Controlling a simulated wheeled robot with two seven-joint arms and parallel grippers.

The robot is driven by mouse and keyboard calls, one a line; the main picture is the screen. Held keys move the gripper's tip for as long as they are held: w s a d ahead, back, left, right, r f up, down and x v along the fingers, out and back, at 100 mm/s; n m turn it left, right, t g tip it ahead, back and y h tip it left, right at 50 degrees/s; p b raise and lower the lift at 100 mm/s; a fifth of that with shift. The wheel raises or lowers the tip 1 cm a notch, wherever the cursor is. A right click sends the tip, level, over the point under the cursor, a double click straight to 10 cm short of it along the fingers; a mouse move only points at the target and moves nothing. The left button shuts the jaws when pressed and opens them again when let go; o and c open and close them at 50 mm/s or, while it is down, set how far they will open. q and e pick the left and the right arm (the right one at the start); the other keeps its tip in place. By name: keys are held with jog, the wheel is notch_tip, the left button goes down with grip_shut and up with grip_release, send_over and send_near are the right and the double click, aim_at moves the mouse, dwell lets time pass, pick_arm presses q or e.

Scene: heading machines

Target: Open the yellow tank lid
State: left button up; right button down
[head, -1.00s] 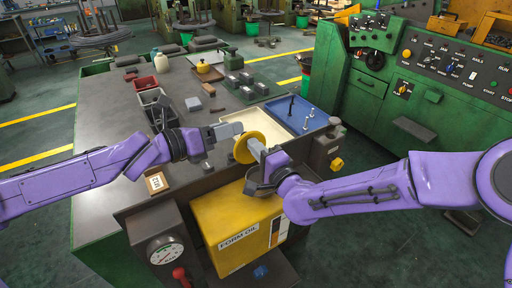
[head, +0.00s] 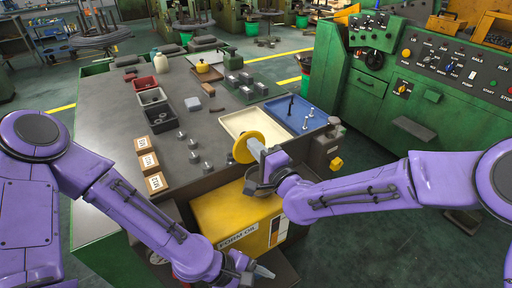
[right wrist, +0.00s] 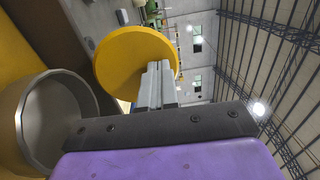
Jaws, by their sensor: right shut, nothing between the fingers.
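The yellow tank (head: 240,215), labelled as form oil, stands at the table's front edge. Its round yellow lid (head: 245,148) stands tilted up on edge, clear of the neck. In the right wrist view the lid (right wrist: 125,58) is beside the open grey neck (right wrist: 62,122). My right gripper (head: 257,148) is shut and empty, with its fingertips (right wrist: 158,80) close against the lid's face; I cannot tell whether they touch. My left gripper (head: 262,271) is low in front of the tank, away from the lid; its jaw gap does not show clearly.
A cream tray (head: 232,119) and a blue tray (head: 290,125) lie behind the lid. Several labelled boxes (head: 148,161) and bolts stand on the table's left front. A green machine console (head: 375,85) stands at the right.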

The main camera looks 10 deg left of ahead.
jog(key=shift+w+a+b, duration=0.45)
jog(key=shift+a+b, duration=0.15)
jog(key=shift+b, duration=0.2)
pick_arm(q)
jog(key=s+a+f+m+y+b, duration=0.1)
jog(key=s+a+f+m+y, duration=0.1)
jog(key=a+f, duration=0.4)
jog(key=s+a+f+m+t+y+b, duration=0.1)
jog(key=s+a+f+y, duration=0.3)
jog(key=a, duration=0.6)
jog(key=s+a+f+m+y+b, duration=0.1)
jog(key=s+a+f+m+y, duration=0.2)
jog(key=a+f+y, duration=0.3)
notch_tip(320, 180, down, 4)
jog(key=a, duration=0.3)
jog(key=shift+m, duration=0.4)
pick_arm(e)
jog(key=v, duration=1)
jog(key=shift+d+r, duration=0.2)
